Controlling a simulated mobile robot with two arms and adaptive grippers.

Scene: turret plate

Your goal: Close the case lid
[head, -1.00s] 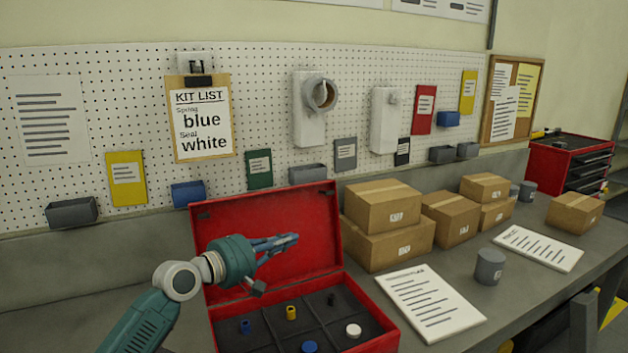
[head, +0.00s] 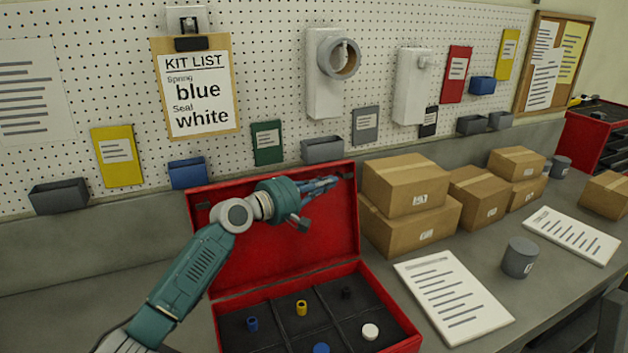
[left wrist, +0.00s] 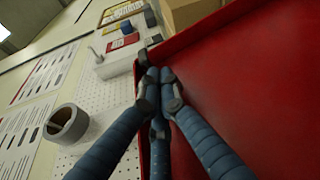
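The red case (head: 395,318) stands on the bench with its lid (head: 335,235) open, upright and leaning slightly back. Its dark divided tray holds small blue, yellow and black cylinders, a blue disc and a white disc (head: 370,331). My left gripper (head: 332,185) is in front of the lid's upper part, pointing right towards its upper right corner. In the left wrist view, its fingers (left wrist: 158,78) come together at the tips beside the red lid (left wrist: 245,75), with nothing seen between them. Contact with the lid cannot be told. My right gripper is out of view.
Cardboard boxes (head: 410,185) stand close to the right of the lid. A paper sheet (head: 453,296) and a grey cup (head: 519,258) lie further right. A pegboard with bins and a kit list (head: 197,95) is behind. The bench left of the case is clear apart from my arm.

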